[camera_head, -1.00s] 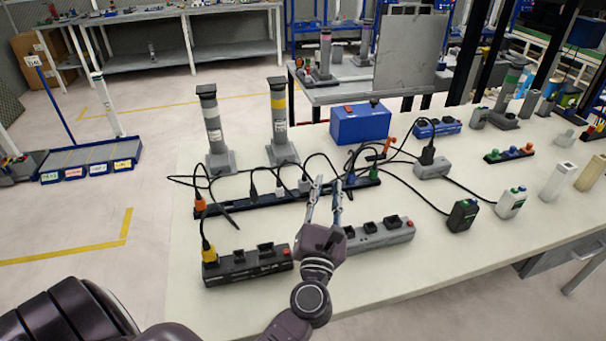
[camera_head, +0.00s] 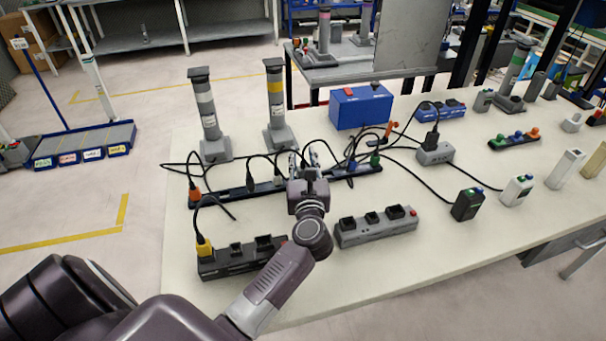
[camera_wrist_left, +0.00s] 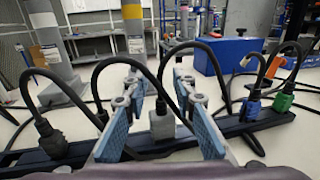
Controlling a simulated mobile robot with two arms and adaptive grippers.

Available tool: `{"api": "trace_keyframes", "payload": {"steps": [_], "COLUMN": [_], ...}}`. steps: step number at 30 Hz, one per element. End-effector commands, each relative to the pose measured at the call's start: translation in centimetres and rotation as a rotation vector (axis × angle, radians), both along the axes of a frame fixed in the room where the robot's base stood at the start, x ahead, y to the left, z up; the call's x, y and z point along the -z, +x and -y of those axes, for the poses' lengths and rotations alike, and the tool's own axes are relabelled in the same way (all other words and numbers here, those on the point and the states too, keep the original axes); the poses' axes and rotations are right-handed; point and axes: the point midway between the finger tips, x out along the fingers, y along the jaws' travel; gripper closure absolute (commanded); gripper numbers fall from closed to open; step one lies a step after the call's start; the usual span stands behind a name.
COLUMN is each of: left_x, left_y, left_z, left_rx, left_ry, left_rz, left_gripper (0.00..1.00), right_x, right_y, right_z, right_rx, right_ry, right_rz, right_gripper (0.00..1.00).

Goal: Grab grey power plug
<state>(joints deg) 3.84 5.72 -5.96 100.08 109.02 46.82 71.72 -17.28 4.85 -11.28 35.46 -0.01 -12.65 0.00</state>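The grey power plug (camera_wrist_left: 162,124) stands upright in the long black power strip (camera_wrist_left: 235,126), its black cable arching up from it. My left gripper (camera_wrist_left: 165,100) is open, with one blue-padded finger on each side of the plug; I cannot tell whether either touches it. In the head view my left gripper (camera_head: 304,158) reaches over the black strip (camera_head: 232,194) and hides the plug between its fingers. Black plugs stand left of it in the wrist view, one partly behind the left finger. A blue plug (camera_wrist_left: 252,108) and a green plug (camera_wrist_left: 283,101) stand to the right.
Two grey posts (camera_head: 208,120) stand behind the strip, with a blue box (camera_head: 361,108) at the back right. A black strip with a yellow plug (camera_head: 204,248) and a grey strip (camera_head: 376,228) lie nearer. Loose cables cross the table. The front right tabletop is clear.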

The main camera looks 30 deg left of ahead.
Motion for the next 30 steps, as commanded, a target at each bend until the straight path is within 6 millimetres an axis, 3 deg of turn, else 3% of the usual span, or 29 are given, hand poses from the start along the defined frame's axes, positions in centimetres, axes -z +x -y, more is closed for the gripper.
{"api": "trace_keyframes", "payload": {"steps": [5,12,30], "left_x": [0.0,0.0,-0.9], "left_y": [0.0,0.0,0.0], "left_z": [0.0,0.0,0.0], "left_rx": [0.000,0.001,0.000], "left_ry": [0.000,0.001,0.000], "left_rz": [0.000,-0.001,0.003], "left_gripper": [0.75,1.00,1.00], "right_x": [-0.1,0.0,-0.2], "right_y": [0.6,0.6,0.1], "right_z": [-1.2,-1.2,-0.3], "right_rx": [0.002,0.000,-0.003], "right_ry": [0.015,0.014,0.003], "right_rz": [0.010,0.009,0.001], "right_gripper": [0.75,0.75,0.75]}}
